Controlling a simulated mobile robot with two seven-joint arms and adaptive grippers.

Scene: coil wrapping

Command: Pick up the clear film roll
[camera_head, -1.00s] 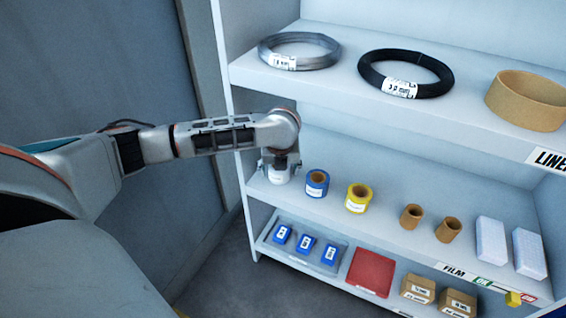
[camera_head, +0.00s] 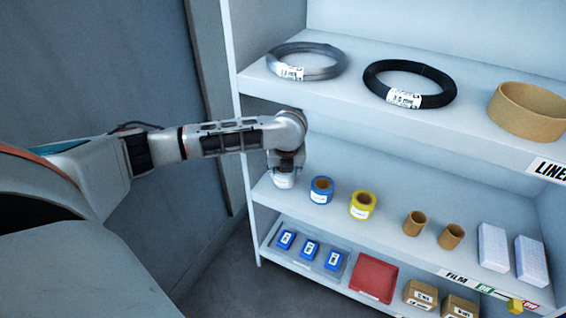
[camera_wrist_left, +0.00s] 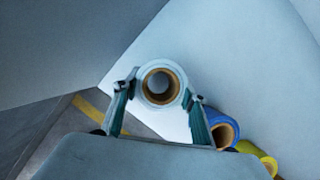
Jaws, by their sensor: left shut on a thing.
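The clear film roll (camera_head: 283,181) is a pale, whitish roll with a label, at the left end of the middle shelf (camera_head: 385,235). In the left wrist view it shows end-on, with a brown core (camera_wrist_left: 160,86). My left gripper (camera_head: 285,164) reaches down over it from above. In the left wrist view its two fingers stand on either side of the roll, shut on it. The gripper hides the roll's top in the head view. I cannot tell whether the roll's base touches the shelf. My right gripper is not in view.
A blue roll (camera_head: 321,190) and a yellow roll (camera_head: 362,205) stand close to the right. Brown cores (camera_head: 414,223) and white blocks (camera_head: 493,247) are further right. The upper shelf (camera_head: 440,125) with wire coils (camera_head: 407,84) overhangs; the shelf's side panel is close on the left.

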